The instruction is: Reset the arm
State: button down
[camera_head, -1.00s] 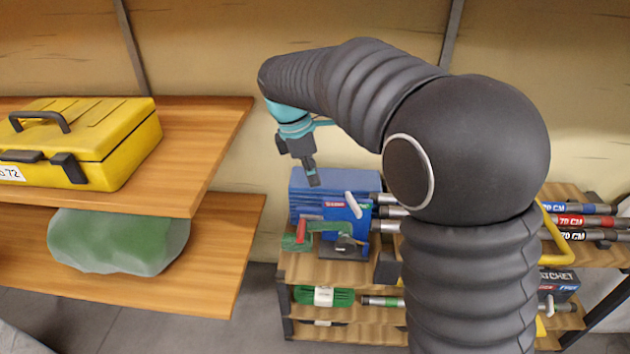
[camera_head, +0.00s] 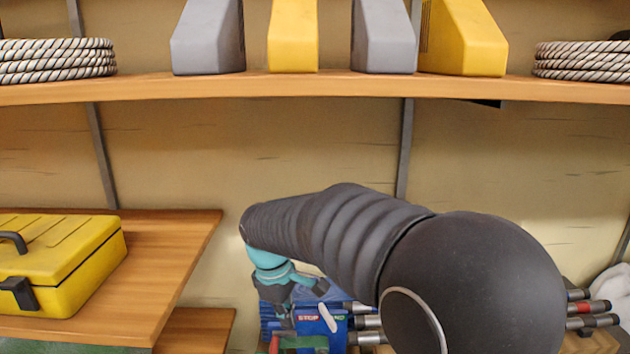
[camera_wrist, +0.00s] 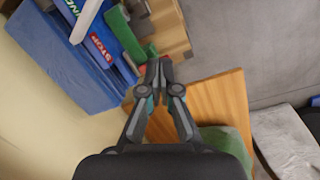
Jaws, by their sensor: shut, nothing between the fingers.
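My gripper (camera_head: 287,322) hangs from my black-sleeved arm at the lower middle of the head view, in front of the blue boxes. In the wrist view its two fingers (camera_wrist: 158,66) meet at the tips, with nothing between them. A blue box (camera_wrist: 70,65) and a green tool (camera_wrist: 124,36) lie beyond the fingertips, up and left in the wrist view. From these views I cannot tell whether the gripper touches anything.
A wooden shelf (camera_head: 180,253) at left holds a yellow toolbox (camera_head: 60,262). A higher shelf (camera_head: 300,88) carries rope coils (camera_head: 55,60) and grey and yellow blocks (camera_head: 292,38). Dark rods (camera_head: 592,307) lie right of my arm. The wall between is bare.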

jog(key=s+d+r+m+t, duration=0.2)
jog(key=s+d+m, duration=0.4)
jog(key=s+d, duration=0.4)
jog(key=s+d+r+m+t+y, duration=0.1)
jog(key=s+d+r+m+t, duration=0.2)
jog(key=s+d+m, duration=0.4)
jog(key=shift+s+d+r+y, duration=0.3)
jog(key=shift+s+d+r, duration=0.05)
jog(key=shift+s+d, duration=1.85)
